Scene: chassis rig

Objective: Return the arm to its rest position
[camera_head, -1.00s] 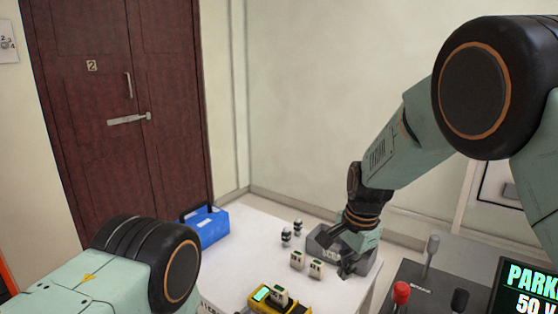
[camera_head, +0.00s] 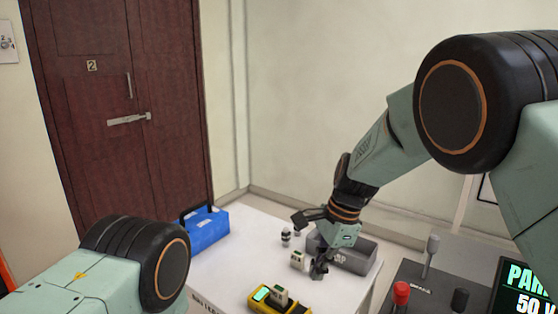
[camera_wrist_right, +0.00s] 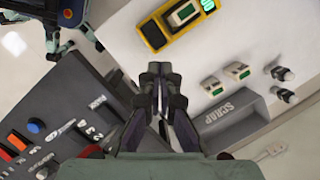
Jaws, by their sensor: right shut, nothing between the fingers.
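My right gripper (camera_head: 319,271) hangs over the white table (camera_head: 232,268), in front of the grey SCRAP bin (camera_head: 358,257). In the right wrist view its fingers (camera_wrist_right: 161,72) are together, with nothing between them. A small white module (camera_head: 297,260) stands just left of the fingertips in the head view; whether they touch cannot be told. The wrist view shows two such modules (camera_wrist_right: 237,71) beside the bin. My right arm is bent, reaching down from the upper right. Of my left arm only a large joint and link show; its gripper is out of view.
A yellow meter (camera_head: 260,297) with a module on it lies at the table's front. A blue toolbox (camera_head: 205,230) stands at the back left, small black-and-white parts (camera_head: 286,237) near the bin. A dark control panel (camera_head: 420,289) with levers and a screen is at the right.

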